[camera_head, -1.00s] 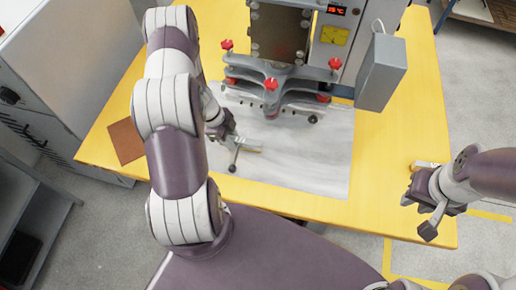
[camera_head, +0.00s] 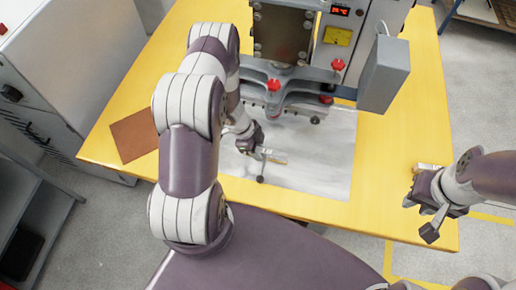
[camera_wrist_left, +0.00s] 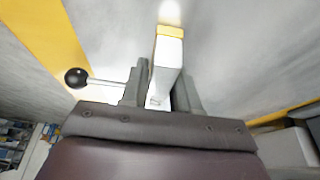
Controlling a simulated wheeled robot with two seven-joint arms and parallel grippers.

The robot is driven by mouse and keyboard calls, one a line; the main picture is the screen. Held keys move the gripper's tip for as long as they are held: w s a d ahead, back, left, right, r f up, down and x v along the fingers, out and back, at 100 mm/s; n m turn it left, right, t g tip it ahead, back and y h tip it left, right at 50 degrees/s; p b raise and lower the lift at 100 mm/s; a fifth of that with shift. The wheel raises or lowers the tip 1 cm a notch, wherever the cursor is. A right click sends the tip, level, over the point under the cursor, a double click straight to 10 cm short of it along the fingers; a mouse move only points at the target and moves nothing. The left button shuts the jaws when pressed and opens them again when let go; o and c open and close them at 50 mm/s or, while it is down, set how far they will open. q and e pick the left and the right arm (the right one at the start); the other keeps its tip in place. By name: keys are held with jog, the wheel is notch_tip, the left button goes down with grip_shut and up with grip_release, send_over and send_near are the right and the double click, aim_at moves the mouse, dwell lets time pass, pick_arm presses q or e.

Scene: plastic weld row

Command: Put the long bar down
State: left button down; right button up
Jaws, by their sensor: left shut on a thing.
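The long bar (camera_wrist_left: 167,65), pale grey with a yellow end, is gripped between the fingers of my left gripper (camera_wrist_left: 162,88) in the left wrist view. In the head view the bar (camera_head: 273,157) sticks out to the right of my left gripper (camera_head: 256,148), over the grey-white sheet (camera_head: 315,170) on the table. I cannot tell whether the bar touches the sheet. A thin rod with a black ball (camera_wrist_left: 76,78) sticks out beside the left gripper. My right gripper (camera_head: 420,190) is at the table's right edge; its fingers are too small to read.
The welding machine (camera_head: 290,40) with red knobs (camera_head: 274,86) stands behind the left gripper. A grey box (camera_head: 383,72) hangs at its right. A brown square (camera_head: 135,135) lies on the yellow table (camera_head: 400,130) at left. The sheet's front right is clear.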

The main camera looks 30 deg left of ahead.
pick_arm(q)
jog(key=c, duration=0.8)
grip_release()
jog(key=shift+f, duration=0.1)
jog(key=shift+r, duration=0.25)
jog(key=p+v, duration=0.2)
jog(key=v, duration=1)
jog(key=shift+a+f, duration=0.1)
